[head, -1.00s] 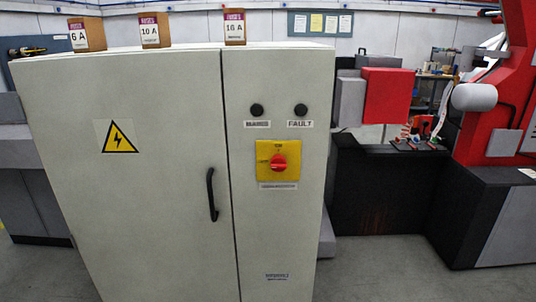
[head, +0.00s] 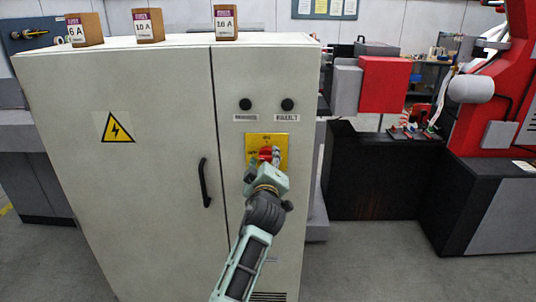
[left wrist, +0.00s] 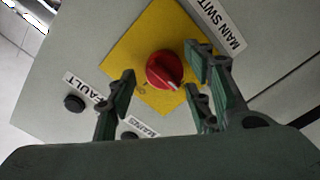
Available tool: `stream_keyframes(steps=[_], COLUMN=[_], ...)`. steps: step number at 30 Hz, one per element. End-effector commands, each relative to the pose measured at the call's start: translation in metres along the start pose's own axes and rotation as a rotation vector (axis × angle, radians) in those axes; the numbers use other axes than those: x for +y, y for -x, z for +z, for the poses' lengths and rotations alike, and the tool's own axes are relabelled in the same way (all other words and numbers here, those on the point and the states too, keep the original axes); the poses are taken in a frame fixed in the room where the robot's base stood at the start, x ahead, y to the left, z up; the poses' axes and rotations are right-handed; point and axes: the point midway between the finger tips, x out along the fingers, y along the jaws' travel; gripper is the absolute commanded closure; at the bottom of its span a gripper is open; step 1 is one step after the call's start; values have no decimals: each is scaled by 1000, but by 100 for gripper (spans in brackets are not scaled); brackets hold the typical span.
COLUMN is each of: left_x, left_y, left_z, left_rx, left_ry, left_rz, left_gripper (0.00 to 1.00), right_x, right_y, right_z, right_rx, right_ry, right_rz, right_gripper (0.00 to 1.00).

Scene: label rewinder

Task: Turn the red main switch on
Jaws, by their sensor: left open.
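The red main switch (head: 265,152) is a round knob on a yellow plate (head: 281,141) on the narrow right door of the grey cabinet. In the left wrist view the knob (left wrist: 160,68) shows a white mark at its lower right, away from the plate's ON lettering, toward the plate's left side as the cabinet stands. My left gripper (head: 264,160) is in front of the plate and partly hides knob and plate. In the wrist view its open fingers (left wrist: 161,75) stand on either side of the knob; I cannot tell whether they touch it. My right gripper is not in view.
Two dark round indicators (head: 266,104) sit above the plate. A black door handle (head: 205,183) sticks out to the left. Several small boxes (head: 148,25) stand on the cabinet top. Red and black machinery (head: 480,195) stands at the right.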

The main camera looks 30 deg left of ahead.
Motion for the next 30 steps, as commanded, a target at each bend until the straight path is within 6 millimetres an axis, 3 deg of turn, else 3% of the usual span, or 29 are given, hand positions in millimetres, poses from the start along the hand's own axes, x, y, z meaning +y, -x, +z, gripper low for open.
stream_keyframes(steps=[6,17,30], left_x=[1,0,1], left_y=[-21,-24,-24], left_z=[0,1,1], left_rx=[1,0,-1], left_ry=[-2,-1,-1], left_rz=[1,1,2], left_gripper=[53,54,92], right_x=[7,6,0], right_y=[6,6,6], right_z=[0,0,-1], right_rx=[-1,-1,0], right_ry=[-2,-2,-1], right_rz=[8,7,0], right_gripper=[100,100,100])
